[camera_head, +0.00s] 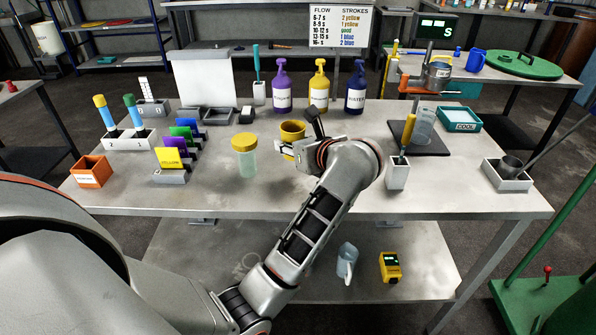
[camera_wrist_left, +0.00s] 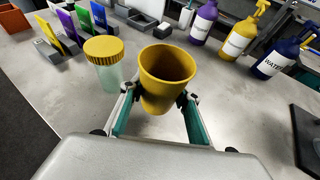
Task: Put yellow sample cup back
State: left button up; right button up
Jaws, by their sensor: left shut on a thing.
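A yellow sample cup (camera_wrist_left: 164,85) is between the fingers of my left gripper (camera_wrist_left: 157,98) in the left wrist view. The gripper is shut on it, and the cup is upright with its open top showing. In the head view the cup (camera_head: 292,130) shows beyond my left gripper (camera_head: 290,151), over the middle of the table. I cannot tell whether its base touches the table. A clear jar with a yellow lid (camera_head: 244,143) stands just left of the cup. My right gripper is not in view.
Purple (camera_head: 282,88), yellow (camera_head: 319,90) and blue (camera_head: 356,90) pump bottles stand behind the cup. A card rack (camera_head: 172,177) and orange box (camera_head: 91,172) are at left. A white holder (camera_head: 397,173) stands right of my wrist. The front table strip is clear.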

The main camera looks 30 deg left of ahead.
aim_at(292, 174)
pick_arm(q)
notch_tip(292, 174, down, 2)
jog(key=shift+f+b, duration=0.15)
jog(key=shift+b, duration=0.25)
notch_tip(292, 174, down, 4)
jog(key=shift+s+r+b, duration=0.1)
jog(key=shift+r+b, duration=0.05)
jog(key=shift+b, duration=0.8)
jog(key=shift+f, duration=0.3)
jog(key=shift+r, duration=0.25)
jog(key=o, duration=0.7)
jog(key=shift+f, duration=0.3)
jog(key=o, duration=0.4)
jog(key=shift+r, duration=0.1)
jog(key=shift+o, duration=0.2)
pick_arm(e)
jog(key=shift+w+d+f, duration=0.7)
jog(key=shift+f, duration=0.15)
